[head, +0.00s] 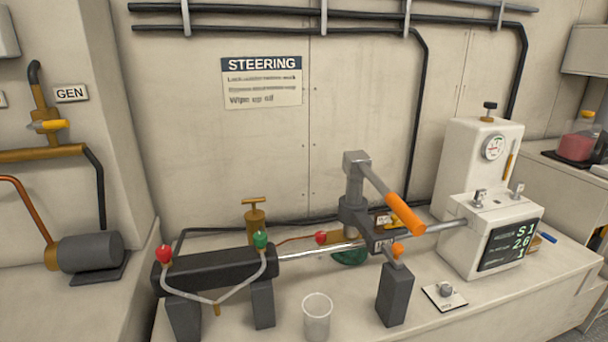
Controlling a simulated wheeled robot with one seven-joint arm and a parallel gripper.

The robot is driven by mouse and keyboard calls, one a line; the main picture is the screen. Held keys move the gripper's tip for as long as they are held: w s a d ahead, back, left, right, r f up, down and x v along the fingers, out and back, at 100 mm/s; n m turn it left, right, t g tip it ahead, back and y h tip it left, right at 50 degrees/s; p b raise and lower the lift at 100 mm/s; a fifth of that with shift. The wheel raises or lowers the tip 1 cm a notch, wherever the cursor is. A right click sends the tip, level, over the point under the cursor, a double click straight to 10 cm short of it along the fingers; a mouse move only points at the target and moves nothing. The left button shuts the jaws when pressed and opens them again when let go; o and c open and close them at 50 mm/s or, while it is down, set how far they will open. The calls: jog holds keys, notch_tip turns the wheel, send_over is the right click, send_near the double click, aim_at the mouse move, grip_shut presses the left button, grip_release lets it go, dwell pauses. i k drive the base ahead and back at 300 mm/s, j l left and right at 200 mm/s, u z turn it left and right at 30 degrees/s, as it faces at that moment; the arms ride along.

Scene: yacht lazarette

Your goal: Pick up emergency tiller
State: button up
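What looks like the emergency tiller (353,190) stands at the middle of the white bench in the head view. It has a grey upright post, a square head and a grey arm sloping down to the right. The arm ends in an orange grip (404,214). The post's lower end meets a dark grey collar (358,214) behind a shiny ram rod (320,251); I cannot tell how they join. The grip hangs above the rod, near a small orange knob (397,250) on a grey block (393,292). My gripper is not in view.
A black cylinder (215,269) with hoses and red and green fittings lies left on the bench. A clear cup (317,316) stands in front. A white unit (491,237) with a display stands right. A small plate with a knob (445,295) lies at the front.

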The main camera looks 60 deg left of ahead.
aim_at(356, 165)
jog(key=u, duration=1.6)
